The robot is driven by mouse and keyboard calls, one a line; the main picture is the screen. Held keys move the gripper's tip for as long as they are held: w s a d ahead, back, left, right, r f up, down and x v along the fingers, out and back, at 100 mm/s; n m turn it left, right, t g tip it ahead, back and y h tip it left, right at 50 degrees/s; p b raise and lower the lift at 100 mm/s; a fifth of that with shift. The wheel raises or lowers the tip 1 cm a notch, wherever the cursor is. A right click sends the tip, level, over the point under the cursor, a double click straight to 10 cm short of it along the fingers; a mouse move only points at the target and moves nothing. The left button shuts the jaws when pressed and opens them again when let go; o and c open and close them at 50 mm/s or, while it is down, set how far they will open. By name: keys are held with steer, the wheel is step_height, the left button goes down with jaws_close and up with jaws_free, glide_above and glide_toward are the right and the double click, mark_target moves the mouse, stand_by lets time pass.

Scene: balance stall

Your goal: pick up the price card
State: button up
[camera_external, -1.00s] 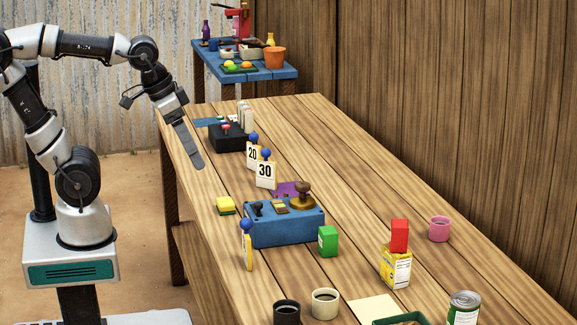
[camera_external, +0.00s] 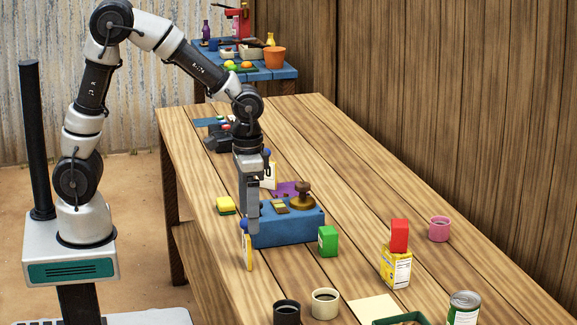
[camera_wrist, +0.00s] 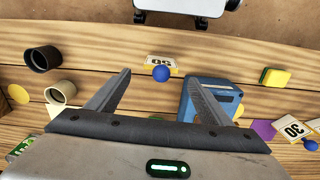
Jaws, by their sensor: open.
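A price card with a blue ball on top stands near the table's left edge; it shows edge-on with a yellow side in the external view (camera_external: 248,254). In the wrist view the card (camera_wrist: 159,60) reads 50, upside down, with its ball in front. My gripper (camera_external: 252,231) points down directly over the card. In the wrist view its open fingers (camera_wrist: 158,76) appear on either side of the ball, with nothing gripped. I cannot tell how far the fingertips are from the card. A 30 card (camera_wrist: 292,129) stands farther back, partly hidden by my arm in the external view.
A blue box (camera_external: 287,231) with a brass-coloured knob stands close right of the card. A yellow sponge (camera_external: 225,205) lies behind it, a green box (camera_external: 328,241) to the right. Black (camera_external: 286,312) and cream (camera_external: 325,302) cups stand in front. Bare table lies left of the cups.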

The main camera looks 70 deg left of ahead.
glide_toward(246, 265)
steer(key=shift+w+a+f+b, duration=0.4)
steer(key=shift+w+a+f, duration=0.15)
steer(key=shift+w, duration=0.1)
steer(key=shift+s+f+b, duration=0.25)
steer(key=shift+f+b, duration=0.15)
steer(key=shift+f, duration=0.95)
steer(key=shift+s+f+b, duration=0.25)
steer(key=shift+f+b, duration=0.15)
steer(key=shift+f, duration=0.9)
steer(key=c, duration=1.1)
